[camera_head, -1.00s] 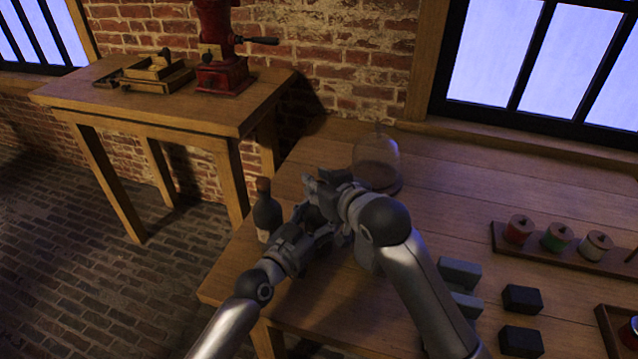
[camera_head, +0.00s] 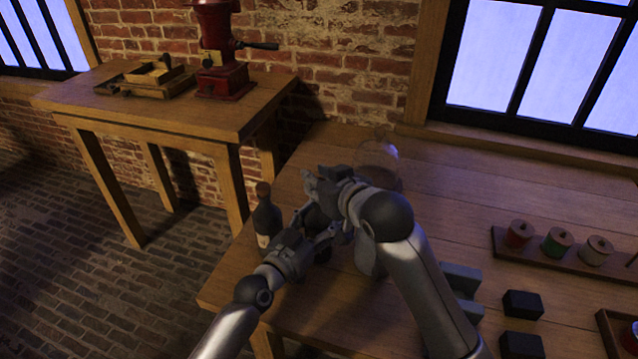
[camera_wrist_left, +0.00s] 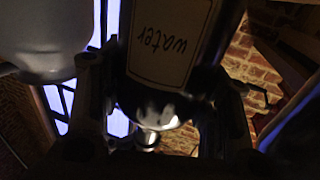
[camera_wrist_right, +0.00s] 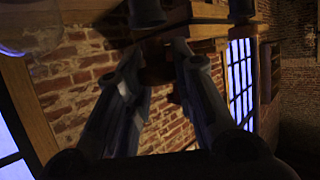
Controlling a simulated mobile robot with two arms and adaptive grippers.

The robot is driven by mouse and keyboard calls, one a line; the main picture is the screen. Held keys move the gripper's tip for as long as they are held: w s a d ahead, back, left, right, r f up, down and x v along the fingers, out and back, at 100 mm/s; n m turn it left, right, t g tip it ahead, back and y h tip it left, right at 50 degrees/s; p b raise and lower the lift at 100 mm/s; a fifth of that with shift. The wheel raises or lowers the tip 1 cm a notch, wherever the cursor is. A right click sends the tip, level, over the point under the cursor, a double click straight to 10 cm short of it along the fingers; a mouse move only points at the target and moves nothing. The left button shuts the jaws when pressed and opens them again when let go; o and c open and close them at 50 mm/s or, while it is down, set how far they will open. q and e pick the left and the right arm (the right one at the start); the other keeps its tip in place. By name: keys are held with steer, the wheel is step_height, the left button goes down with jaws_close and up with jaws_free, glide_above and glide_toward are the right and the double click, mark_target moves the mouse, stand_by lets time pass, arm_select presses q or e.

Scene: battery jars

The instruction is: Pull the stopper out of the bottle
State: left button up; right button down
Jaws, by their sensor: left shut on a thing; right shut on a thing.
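A dark bottle (camera_wrist_left: 165,45) with a white label reading "water" fills the middle of the left wrist view, where it appears upside down. My left gripper (camera_wrist_left: 165,105) is shut around it, one finger on each side. In the head view my left gripper (camera_head: 325,237) is low, near the table's left end, and the held bottle is mostly hidden. My right gripper (camera_head: 308,184) is just above it. In the right wrist view its fingers (camera_wrist_right: 165,62) close on a small, dark brownish piece, apparently the stopper (camera_wrist_right: 156,72). Whether the stopper is still in the neck is unclear.
Another dark bottle (camera_head: 266,215) stands close left of my grippers. A glass dome (camera_head: 378,158) is behind them. A red grinder (camera_head: 222,80) stands on the side table.

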arm_select(q)
steer(key=shift+f, duration=0.1)
arm_select(e)
steer(key=shift+r, duration=2.05)
arm_select(q)
steer(key=o, duration=1.5)
